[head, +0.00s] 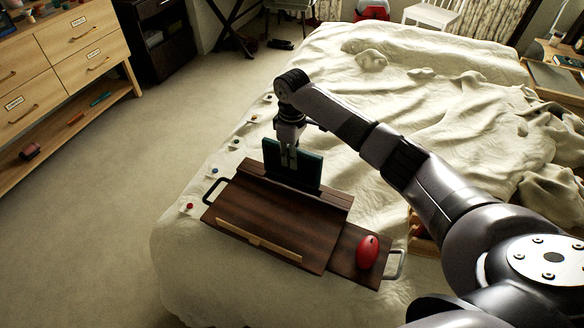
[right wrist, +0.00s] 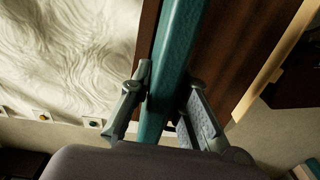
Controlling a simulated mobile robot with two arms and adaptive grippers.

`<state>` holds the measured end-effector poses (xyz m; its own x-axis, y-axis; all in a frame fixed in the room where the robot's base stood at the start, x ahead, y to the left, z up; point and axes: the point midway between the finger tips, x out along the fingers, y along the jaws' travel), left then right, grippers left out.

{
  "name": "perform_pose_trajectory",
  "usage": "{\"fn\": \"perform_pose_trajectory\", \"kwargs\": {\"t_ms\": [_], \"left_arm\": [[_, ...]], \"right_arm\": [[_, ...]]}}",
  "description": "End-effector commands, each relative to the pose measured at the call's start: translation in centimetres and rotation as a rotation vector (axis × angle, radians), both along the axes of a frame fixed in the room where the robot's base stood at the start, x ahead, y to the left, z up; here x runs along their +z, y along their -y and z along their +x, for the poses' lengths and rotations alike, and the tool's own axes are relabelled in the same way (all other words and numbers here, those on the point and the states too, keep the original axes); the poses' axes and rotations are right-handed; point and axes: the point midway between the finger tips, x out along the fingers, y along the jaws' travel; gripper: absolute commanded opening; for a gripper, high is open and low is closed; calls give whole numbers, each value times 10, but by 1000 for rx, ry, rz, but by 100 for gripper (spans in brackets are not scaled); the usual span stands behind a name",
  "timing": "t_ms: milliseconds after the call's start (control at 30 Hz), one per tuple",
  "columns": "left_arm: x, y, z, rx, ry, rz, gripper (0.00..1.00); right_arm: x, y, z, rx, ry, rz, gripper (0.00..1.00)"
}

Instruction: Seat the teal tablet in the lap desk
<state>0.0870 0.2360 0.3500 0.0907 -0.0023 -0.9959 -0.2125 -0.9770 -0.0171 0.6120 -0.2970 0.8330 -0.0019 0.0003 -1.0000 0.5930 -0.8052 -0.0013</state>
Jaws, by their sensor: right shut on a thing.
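The dark wood lap desk (head: 275,213) lies on the bed, with a light wooden strip (head: 258,240) near its front edge. The teal tablet (head: 309,172) stands upright along the desk's back ledge. My right gripper (head: 289,158) is shut on the tablet's upper edge, left of its middle. In the right wrist view, the tablet (right wrist: 174,65) passes between the two fingers (right wrist: 166,108), with the desk surface (right wrist: 215,50) on its right. The tablet's lower edge is hidden, so I cannot tell whether it is in a slot. My left gripper is out of view.
A red mouse (head: 367,252) sits on the desk's right side panel, near a metal handle (head: 396,264). A dark handle (head: 213,190) is on the left. Several small tagged items (head: 190,206) line the bed's left edge. Rumpled white bedding (head: 420,100) lies behind.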

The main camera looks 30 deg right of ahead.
Motion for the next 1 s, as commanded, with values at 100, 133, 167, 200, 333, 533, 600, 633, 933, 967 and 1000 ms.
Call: {"fn": "perform_pose_trajectory", "kwargs": {"t_ms": [100, 133, 167, 200, 333, 533, 600, 633, 933, 967, 1000], "left_arm": [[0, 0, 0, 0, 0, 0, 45], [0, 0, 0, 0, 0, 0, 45], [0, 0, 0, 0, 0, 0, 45], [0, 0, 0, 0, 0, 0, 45], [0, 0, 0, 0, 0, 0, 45], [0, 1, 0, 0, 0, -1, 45], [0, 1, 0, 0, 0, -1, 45], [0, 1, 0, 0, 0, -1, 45], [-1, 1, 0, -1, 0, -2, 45], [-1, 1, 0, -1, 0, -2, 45], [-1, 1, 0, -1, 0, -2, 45]], "right_arm": [[-8, 0, 0, 1, 0, 0, 0], [-11, 0, 0, 1, 0, 0, 0], [-15, -1, 0, 1, 0, 0, 0], [-21, -1, 0, 2, -1, -1, 0], [-40, 0, 0, 0, 0, 0, 0], [-49, 0, 1, 1, 3, 0, 0], [-48, 0, 1, 1, 3, 0, 0], [-48, 0, 1, 1, 3, 0, 0], [-52, 0, 0, 1, 1, -1, 24], [-52, 0, 0, 1, 1, -1, 26], [-52, 0, 0, 1, 1, -1, 29]]}}
